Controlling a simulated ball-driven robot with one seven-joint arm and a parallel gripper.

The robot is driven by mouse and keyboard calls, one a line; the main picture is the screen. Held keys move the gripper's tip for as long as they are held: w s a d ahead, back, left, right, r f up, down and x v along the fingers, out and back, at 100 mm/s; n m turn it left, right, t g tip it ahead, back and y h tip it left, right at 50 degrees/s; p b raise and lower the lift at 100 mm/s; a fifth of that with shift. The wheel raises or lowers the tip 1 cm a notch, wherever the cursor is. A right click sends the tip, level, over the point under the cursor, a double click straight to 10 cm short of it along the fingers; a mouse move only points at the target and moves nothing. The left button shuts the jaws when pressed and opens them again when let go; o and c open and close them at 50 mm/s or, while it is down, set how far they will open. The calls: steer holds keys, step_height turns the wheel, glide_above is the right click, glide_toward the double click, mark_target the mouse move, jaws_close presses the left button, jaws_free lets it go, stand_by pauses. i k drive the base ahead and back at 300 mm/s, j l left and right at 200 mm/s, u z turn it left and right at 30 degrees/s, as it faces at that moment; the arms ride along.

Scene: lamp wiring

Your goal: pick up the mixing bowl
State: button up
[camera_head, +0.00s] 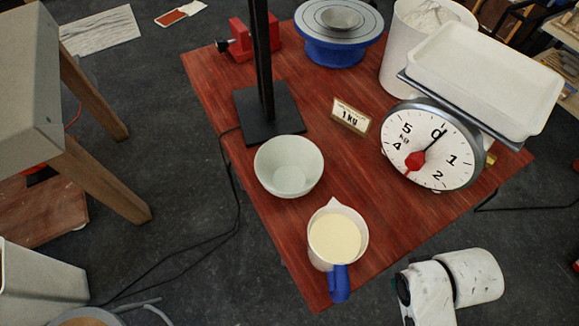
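The mixing bowl, which I take to be the pale, greenish-white bowl (289,168), stands upright near the left edge of the red wooden table (385,222). It looks empty, and its whole rim shows. It sits just in front of the black stand base and behind a jug. My gripper is not in view, so its state and its distance from the bowl do not show.
A white jug (318,253) with cream contents and a blue handle stands close in front. A black stand (270,115) rises behind. A "1 kg" sign (351,116), dial scale (431,150) with white tray, white bucket (395,60) and blue turntable (335,52) are nearby.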

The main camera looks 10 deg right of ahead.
mark_target(288, 165)
steer(key=k, duration=0.5)
steer(key=i+j+u, duration=0.15)
steer(key=j, duration=0.3)
steer(key=i+j+u, duration=0.1)
steer(key=j, duration=0.3)
steer(key=i+j+u, duration=0.15)
steer(key=i+j, duration=0.15)
steer(key=i+j+u, duration=0.1)
steer(key=j, duration=0.4)
steer(key=i, duration=0.1)
